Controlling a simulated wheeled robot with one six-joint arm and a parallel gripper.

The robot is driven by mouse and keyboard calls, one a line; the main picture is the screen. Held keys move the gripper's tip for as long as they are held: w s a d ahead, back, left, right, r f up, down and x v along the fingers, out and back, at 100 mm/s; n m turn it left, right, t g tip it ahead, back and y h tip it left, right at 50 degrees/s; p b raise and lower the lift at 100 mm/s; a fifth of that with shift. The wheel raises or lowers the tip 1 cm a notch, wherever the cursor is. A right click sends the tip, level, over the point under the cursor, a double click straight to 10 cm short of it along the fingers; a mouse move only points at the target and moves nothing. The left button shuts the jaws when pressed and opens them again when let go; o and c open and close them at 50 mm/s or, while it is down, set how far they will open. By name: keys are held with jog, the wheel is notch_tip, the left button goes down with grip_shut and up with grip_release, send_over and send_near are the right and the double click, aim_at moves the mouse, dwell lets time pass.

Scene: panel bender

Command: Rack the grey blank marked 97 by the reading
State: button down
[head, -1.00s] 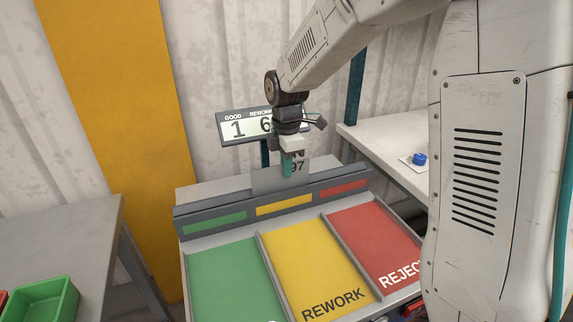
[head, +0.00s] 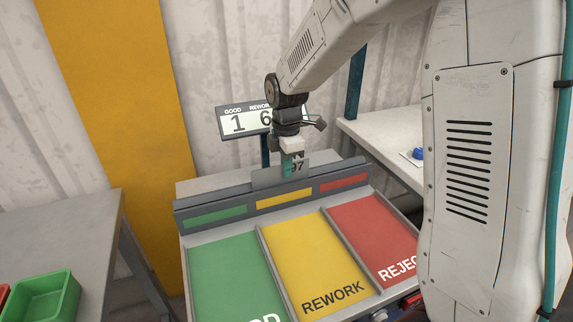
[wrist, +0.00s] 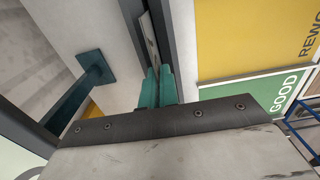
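The blank is upright at the rack (head: 225,200), behind the front rail and above the yellow label (head: 284,198). In the wrist view the teal fingers (wrist: 157,88) pinch the blank (wrist: 149,42) edge-on between two dark rails; its lower edge is hidden, so I cannot tell how deep it sits. The reading display (head: 243,121) shows GOOD 1 and REWORK 6; my wrist covers the rest.
Below the rack lie green (head: 232,275), yellow REWORK (head: 315,262) and red REJECT (head: 370,235) bays with low dividers. A green bin (head: 45,298) stands on the left table. A right-hand bench (head: 385,130) holds a small blue object (head: 418,153). A post stands behind the rack.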

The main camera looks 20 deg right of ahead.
jog(key=shift+f, duration=0.1)
jog(key=c, duration=1.6)
grip_release()
notch_tip(320, 180, up, 8)
jog(key=shift+f, duration=0.15)
